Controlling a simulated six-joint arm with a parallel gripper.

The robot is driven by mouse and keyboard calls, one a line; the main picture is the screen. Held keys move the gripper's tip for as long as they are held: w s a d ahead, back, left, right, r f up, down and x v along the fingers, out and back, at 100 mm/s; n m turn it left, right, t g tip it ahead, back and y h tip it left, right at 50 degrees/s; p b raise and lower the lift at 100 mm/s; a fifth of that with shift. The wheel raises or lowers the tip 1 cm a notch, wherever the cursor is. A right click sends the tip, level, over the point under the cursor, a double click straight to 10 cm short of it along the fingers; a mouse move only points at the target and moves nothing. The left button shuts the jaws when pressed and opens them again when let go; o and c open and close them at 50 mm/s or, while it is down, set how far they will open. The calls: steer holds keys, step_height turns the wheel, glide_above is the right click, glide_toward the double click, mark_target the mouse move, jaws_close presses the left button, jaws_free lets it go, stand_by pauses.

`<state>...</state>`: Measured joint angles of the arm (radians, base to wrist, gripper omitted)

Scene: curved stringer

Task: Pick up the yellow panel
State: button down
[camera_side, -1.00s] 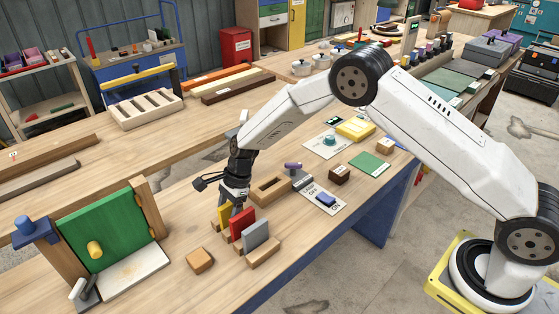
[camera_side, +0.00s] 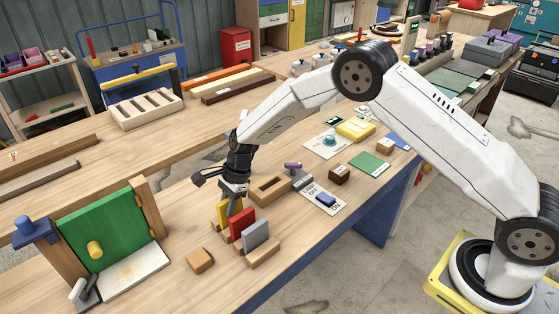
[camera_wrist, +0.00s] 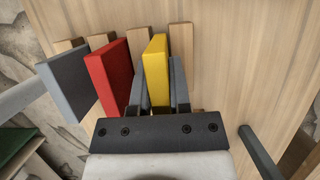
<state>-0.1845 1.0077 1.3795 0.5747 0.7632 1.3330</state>
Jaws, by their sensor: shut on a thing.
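The yellow panel (camera_side: 222,212) stands upright in a wooden slotted rack (camera_side: 264,251), at the far left end of a row. In the wrist view, the yellow panel (camera_wrist: 156,62) is between the two dark fingers of my gripper (camera_wrist: 160,92), which is shut on it. The side view shows my gripper (camera_side: 233,200) pointing down over the rack. A red panel (camera_side: 242,222) and a grey panel (camera_side: 255,235) stand beside the yellow one. The red panel (camera_wrist: 110,75) is close to one finger. The yellow panel's lower edge is hidden, so I cannot tell whether it is clear of its slot.
A small wooden block (camera_side: 200,260) lies in front of the rack. A green door in a wooden frame (camera_side: 110,235) stands at the left. A wooden tray (camera_side: 270,189) and a switch card (camera_side: 323,199) lie to the right. Bare table lies around the block.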

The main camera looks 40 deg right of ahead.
step_height(320, 180, up, 9)
steer(key=shift+f, duration=0.2)
stand_by(0.7)
